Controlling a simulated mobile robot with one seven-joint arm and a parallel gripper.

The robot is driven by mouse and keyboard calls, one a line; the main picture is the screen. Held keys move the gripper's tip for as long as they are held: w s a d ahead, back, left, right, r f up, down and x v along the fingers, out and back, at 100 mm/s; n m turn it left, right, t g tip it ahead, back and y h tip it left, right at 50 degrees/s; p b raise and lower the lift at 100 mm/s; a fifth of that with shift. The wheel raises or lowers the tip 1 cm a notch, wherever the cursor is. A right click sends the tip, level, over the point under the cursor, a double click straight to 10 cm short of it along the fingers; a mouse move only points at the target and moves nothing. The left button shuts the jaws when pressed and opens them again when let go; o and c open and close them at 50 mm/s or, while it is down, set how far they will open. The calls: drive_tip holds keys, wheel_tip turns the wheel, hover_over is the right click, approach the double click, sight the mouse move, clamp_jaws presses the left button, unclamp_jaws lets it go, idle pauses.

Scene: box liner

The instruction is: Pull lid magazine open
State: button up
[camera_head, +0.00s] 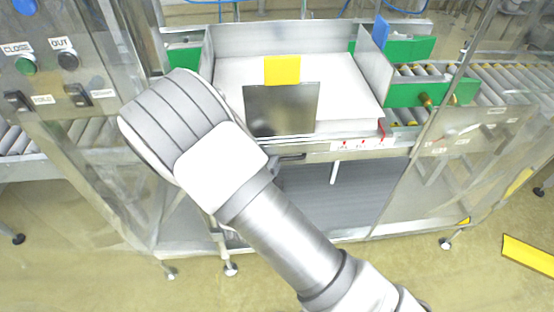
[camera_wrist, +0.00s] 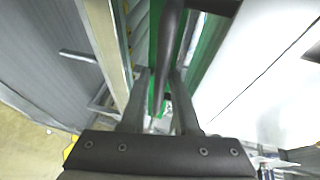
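The lid magazine (camera_head: 345,85) is a wide white tray with metal side walls, in the middle of the head view. A dark bar handle (camera_head: 291,157) shows on its front edge, just right of my arm. In the wrist view the dark handle (camera_wrist: 171,45) runs down between the two fingers of my gripper (camera_wrist: 160,72). The fingers are apart, with a gap visible beside the bar, so the gripper looks open around it. Whether a finger touches the bar is unclear. In the head view my arm hides the gripper.
A dark plate (camera_head: 281,109) and a yellow piece (camera_head: 282,70) stand at the tray. A control panel (camera_head: 58,62) with buttons is at left. Green guides (camera_head: 408,94) and a roller conveyor (camera_head: 505,80) lie at right. Below the tray is a grey panel (camera_head: 340,192).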

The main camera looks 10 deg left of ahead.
drive_tip(key=shift+c, duration=0.2)
clamp_jaws()
idle(1.3)
